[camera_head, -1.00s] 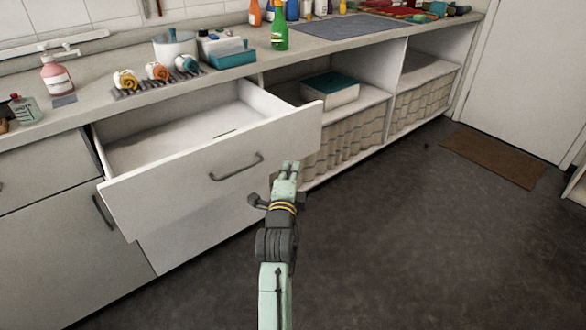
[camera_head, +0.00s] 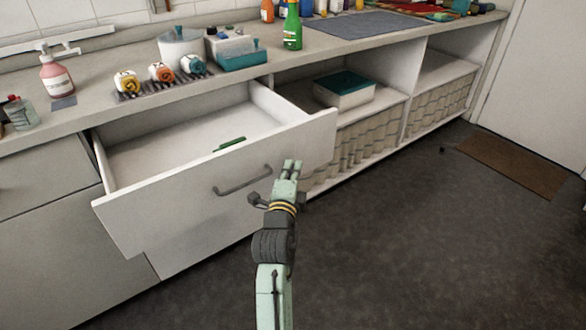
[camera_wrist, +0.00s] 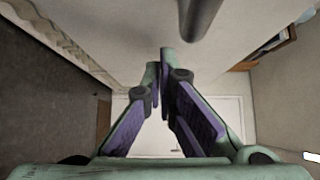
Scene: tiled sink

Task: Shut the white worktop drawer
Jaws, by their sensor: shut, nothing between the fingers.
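The white worktop drawer (camera_head: 220,190) stands pulled out under the counter in the head view, with its inside showing. Its dark bar handle (camera_head: 243,180) is on the front panel. A small green item (camera_head: 230,143) lies inside the drawer. My gripper (camera_head: 291,166) is shut and empty, in front of the right part of the drawer front, to the right of the handle. I cannot tell whether it touches the panel. In the wrist view, the fingertips (camera_wrist: 159,62) are close together below a pale surface, and a dark bar (camera_wrist: 198,15), likely the handle, shows at the top.
The counter carries a pink bottle (camera_head: 56,77), a rack of rolls (camera_head: 160,80), a teal tray (camera_head: 243,60) and a green bottle (camera_head: 292,27). Open shelves with a teal-lidded box (camera_head: 344,90) and baskets are to the right. The dark floor (camera_head: 400,240) is clear up to a brown mat (camera_head: 512,164).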

